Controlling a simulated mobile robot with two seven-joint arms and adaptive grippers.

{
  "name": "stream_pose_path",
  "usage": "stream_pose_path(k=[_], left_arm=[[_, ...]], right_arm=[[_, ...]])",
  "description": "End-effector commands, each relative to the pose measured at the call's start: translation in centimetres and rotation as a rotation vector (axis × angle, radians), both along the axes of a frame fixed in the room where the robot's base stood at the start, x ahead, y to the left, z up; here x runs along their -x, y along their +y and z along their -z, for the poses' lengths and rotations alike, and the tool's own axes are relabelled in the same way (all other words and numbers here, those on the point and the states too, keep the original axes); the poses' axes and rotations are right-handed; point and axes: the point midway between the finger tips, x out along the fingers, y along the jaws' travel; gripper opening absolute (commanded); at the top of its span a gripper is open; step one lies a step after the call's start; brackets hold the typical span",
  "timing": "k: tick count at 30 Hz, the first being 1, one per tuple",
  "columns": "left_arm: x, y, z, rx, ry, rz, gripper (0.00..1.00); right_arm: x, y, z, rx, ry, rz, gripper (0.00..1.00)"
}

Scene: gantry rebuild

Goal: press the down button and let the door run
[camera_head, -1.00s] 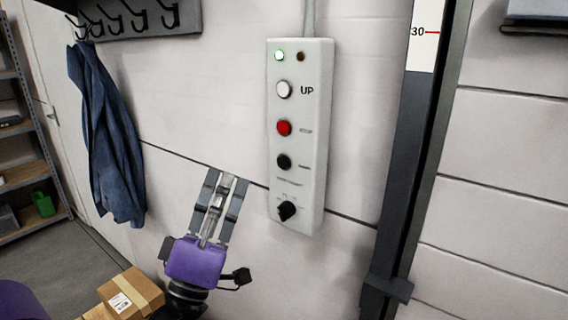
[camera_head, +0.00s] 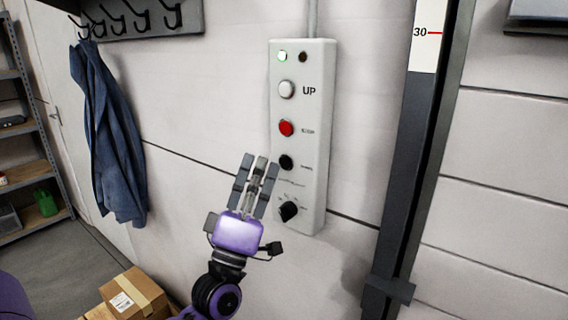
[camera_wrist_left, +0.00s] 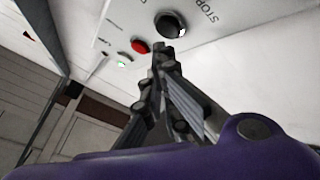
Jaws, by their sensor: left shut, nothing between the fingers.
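A pale control box (camera_head: 314,160) hangs on the wall, with a white button (camera_head: 286,89) marked UP, a red button (camera_head: 286,128), a black button (camera_head: 286,162) and a dark rotary knob (camera_head: 289,210) below. The black button's own label is too small to read in the head view. A green lamp (camera_head: 282,57) is lit. My left gripper (camera_head: 260,162) is shut and empty, its tips just left of the black button. In the left wrist view, the tips (camera_wrist_left: 163,52) appear just below the black button (camera_wrist_left: 171,25); contact cannot be told. My right gripper is not in view.
A dark upright rail (camera_head: 405,170) with a scale marked 30 stands right of the box, beside pale horizontal panels (camera_head: 500,150). A blue coat (camera_head: 110,135) hangs at left. Cardboard boxes (camera_head: 135,295) stand below, and a metal shelf (camera_head: 20,150) is at far left.

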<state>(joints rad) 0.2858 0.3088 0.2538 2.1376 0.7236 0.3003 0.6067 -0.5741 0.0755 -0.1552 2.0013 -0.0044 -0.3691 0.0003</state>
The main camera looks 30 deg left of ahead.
Motion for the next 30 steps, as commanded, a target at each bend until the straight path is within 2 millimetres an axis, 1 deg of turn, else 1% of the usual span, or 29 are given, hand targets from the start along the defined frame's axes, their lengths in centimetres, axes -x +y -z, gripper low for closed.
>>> stream_pose_path(k=[7, 18, 30], left_arm=[[-0.29, -0.05, -0.02, 0.000, -0.001, 0.000, 0.00], [-0.26, -0.04, 0.00, 0.000, 0.000, 0.000, 0.00], [-0.26, -0.04, 0.00, 0.000, 0.000, 0.000, 0.00]], right_arm=[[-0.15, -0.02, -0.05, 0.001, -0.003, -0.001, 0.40], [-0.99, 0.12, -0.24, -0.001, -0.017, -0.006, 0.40], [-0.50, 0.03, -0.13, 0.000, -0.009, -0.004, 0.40]])
